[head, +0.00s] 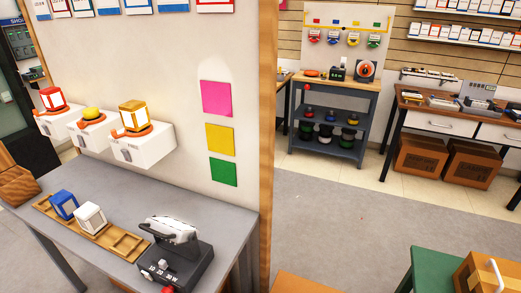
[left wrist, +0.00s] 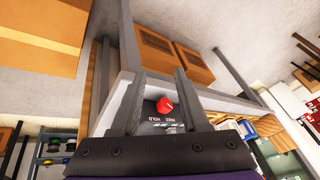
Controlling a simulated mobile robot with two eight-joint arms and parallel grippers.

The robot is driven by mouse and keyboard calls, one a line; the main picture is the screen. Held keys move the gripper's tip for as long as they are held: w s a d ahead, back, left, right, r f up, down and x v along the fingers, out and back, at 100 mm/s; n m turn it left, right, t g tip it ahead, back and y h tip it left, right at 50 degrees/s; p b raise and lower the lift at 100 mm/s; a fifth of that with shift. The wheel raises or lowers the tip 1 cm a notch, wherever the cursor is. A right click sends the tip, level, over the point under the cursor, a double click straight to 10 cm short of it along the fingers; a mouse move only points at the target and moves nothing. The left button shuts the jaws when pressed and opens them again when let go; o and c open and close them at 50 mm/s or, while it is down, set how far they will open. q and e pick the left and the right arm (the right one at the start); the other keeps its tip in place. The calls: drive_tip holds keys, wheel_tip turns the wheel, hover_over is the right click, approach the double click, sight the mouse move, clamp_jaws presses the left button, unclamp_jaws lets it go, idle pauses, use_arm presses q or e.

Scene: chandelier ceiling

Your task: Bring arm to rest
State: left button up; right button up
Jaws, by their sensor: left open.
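My left gripper (left wrist: 160,75) shows in the left wrist view with its two dark fingers spread apart and nothing held between them. Beyond the fingers, a red knob (left wrist: 165,105) sits on a dark labelled device; I cannot tell how far it is from the fingers. In the head view, neither gripper shows. A dark device with a light-coloured top part (head: 175,232) stands at the grey table's right end.
The grey table (head: 130,190) holds a wooden tray (head: 122,243) with a blue lantern-like block (head: 63,205) and a white one (head: 90,217). Several lamps sit on white wall boxes (head: 143,148). A wooden wall edge (head: 267,150) stands right of the table. Open grey floor (head: 340,215) lies beyond.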

use_arm(q)
drive_tip(key=s+d+f+m+t+h, duration=0.1)
drive_tip(key=s+d+m+h, duration=0.2)
drive_tip(key=d, duration=0.1)
wheel_tip(320, 180, up, 8)
drive_tip(key=w+p, duration=0.2)
drive_tip(key=p, duration=0.5)
drive_tip(key=shift+a+t, duration=0.2)
drive_tip(key=shift+t, duration=0.1)
drive_tip(key=shift+s+f, duration=0.1)
idle(1.5)
